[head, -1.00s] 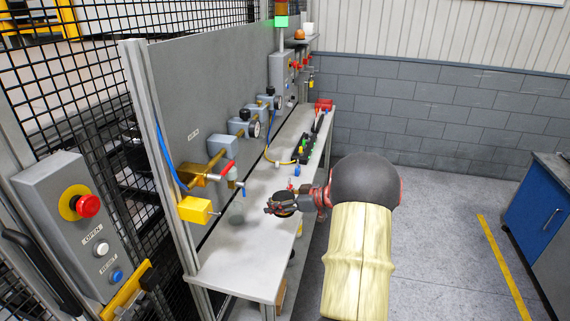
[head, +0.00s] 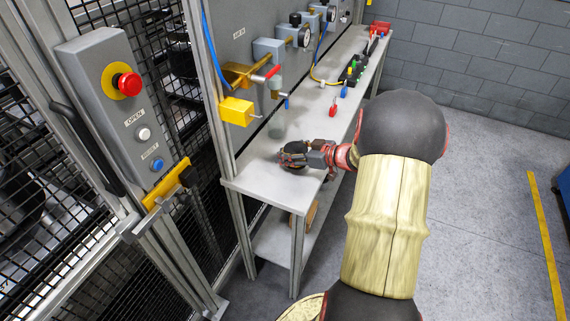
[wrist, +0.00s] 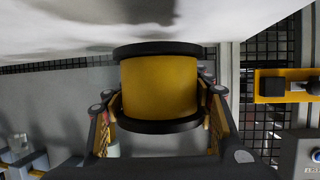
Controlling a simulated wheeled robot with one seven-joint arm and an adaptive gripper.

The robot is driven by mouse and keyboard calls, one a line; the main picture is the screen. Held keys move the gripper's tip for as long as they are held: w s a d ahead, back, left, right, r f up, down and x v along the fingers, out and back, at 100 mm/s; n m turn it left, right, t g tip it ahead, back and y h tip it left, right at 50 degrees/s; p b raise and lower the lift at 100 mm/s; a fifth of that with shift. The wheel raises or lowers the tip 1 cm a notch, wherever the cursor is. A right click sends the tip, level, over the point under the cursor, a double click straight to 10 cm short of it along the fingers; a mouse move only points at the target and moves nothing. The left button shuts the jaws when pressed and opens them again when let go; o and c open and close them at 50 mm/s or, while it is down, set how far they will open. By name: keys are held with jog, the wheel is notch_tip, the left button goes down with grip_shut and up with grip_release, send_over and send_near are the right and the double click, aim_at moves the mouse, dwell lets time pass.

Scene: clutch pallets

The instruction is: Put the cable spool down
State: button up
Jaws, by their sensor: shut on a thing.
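The cable spool (wrist: 158,88), a yellow drum between two black flanges, sits between the fingers of my gripper (wrist: 160,112) in the wrist view. My gripper is shut on it. In the head view my gripper (head: 306,155) is over the near end of the grey workbench (head: 262,174), and the spool shows as a dark round shape (head: 291,157) at its tip. The pale bench top (wrist: 60,35) also shows in the wrist view, close beside one flange. I cannot tell whether the flange touches it.
A yellow block (head: 237,111) and brass valve fittings (head: 243,74) stick out from the grey panel behind the spool. Several small coloured items (head: 352,72) stand farther along the bench. The bench's near corner is bare. A control box (head: 122,115) stands at left.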

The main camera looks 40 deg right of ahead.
aim_at(285, 167)
jog(key=f+b, duration=0.2)
jog(key=f, duration=0.1)
jog(key=shift+a+f, duration=0.3)
jog(key=shift+a, duration=0.1)
jog(key=shift+f+b, duration=0.25)
jog(key=shift+b, duration=0.1)
jog(key=shift+r, duration=0.1)
jog(key=o, duration=1.6)
jog(key=shift+f, duration=0.2)
jog(key=shift+r, duration=0.2)
jog(key=p+v, duration=0.4)
jog(key=v, duration=0.6)
jog(key=shift+s+d+r+p, duration=0.1)
jog(key=shift+s+d+p, duration=0.05)
jog(key=shift+s+p, duration=0.15)
jog(key=shift+s+d+r, duration=0.1)
jog(key=shift+s+r, duration=0.05)
jog(key=shift+s, duration=0.5)
